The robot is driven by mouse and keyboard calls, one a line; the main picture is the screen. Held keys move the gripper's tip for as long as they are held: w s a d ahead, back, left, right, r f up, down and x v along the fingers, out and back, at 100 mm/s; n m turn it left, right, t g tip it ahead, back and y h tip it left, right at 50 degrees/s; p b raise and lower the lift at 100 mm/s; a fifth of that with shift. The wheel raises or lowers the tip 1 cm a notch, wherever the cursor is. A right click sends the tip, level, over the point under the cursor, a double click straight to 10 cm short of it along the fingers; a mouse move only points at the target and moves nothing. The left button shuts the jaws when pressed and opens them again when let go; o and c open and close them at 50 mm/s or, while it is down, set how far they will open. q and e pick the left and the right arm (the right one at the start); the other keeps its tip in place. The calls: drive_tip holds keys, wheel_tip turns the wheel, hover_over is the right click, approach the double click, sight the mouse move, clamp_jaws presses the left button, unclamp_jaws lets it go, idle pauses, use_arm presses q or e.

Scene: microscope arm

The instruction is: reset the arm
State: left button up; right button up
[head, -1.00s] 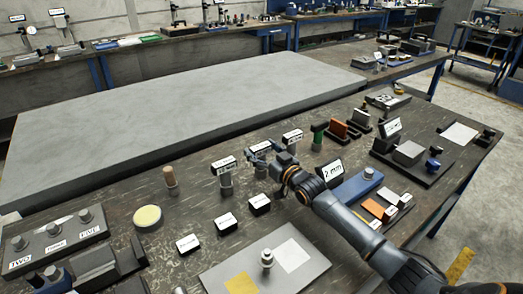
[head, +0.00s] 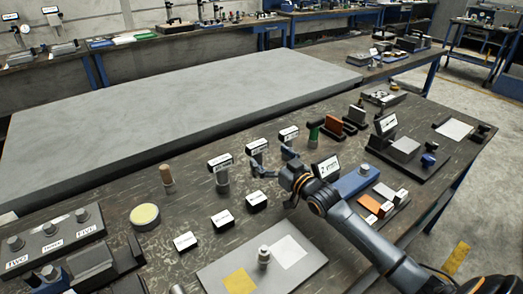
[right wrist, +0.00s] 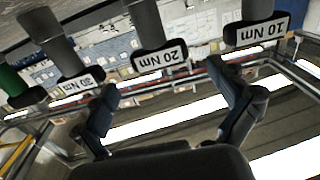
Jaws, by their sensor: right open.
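No thing in either view is plainly marked as the arm that the task names, and I cannot single it out. My right gripper (head: 276,163) is open over the middle of the dark bench, close in front of the row of upright posts with label blocks. In the right wrist view its two fingers (right wrist: 170,108) are spread with nothing between them. Beyond them, upside down in that view, are the 20 Nm label (right wrist: 160,59) and another Nm label on each side of it. My left gripper is not in view.
A post with a label block (head: 220,162), a green-handled item (head: 315,131) and a small 2 mm sign (head: 326,169) stand close to the gripper. Near the front lie a grey plate with a small post (head: 220,262) and a yellow round pad (head: 145,216). A grey slab (head: 180,110) lies behind.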

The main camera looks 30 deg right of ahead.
drive_tip(key=shift+s+d, duration=0.1)
drive_tip(key=shift+s, duration=0.7)
drive_tip(key=shift+r, duration=0.1)
